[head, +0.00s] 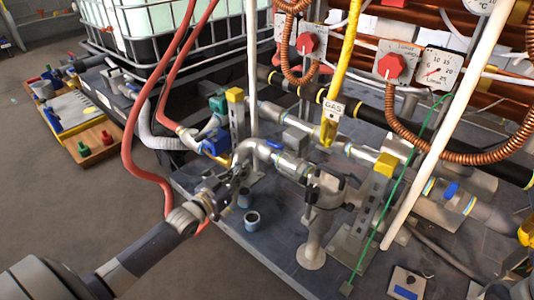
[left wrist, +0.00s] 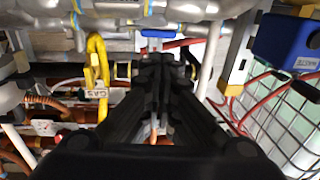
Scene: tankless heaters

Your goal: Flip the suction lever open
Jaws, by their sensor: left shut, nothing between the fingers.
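A small blue lever (head: 275,144) sits on top of the grey metal pipe in the middle of the head view. A blue lever (left wrist: 155,33) also shows at the top middle of the left wrist view, just beyond my fingertips. No suction label is readable on it. My left gripper (head: 240,172) reaches in from the left, beside the pipe elbow and left of the lever. In the left wrist view my left gripper (left wrist: 160,62) is shut and empty, its fingertips close below the lever. Whether they touch it is unclear.
A blue WASTE valve box (head: 215,139) stands left of the pipe. The yellow GAS pipe (head: 345,70) hangs behind it. Red hoses (head: 135,130) run beside my left arm. A caged tank (head: 170,30) stands at the back left. Open floor (head: 60,210) lies left.

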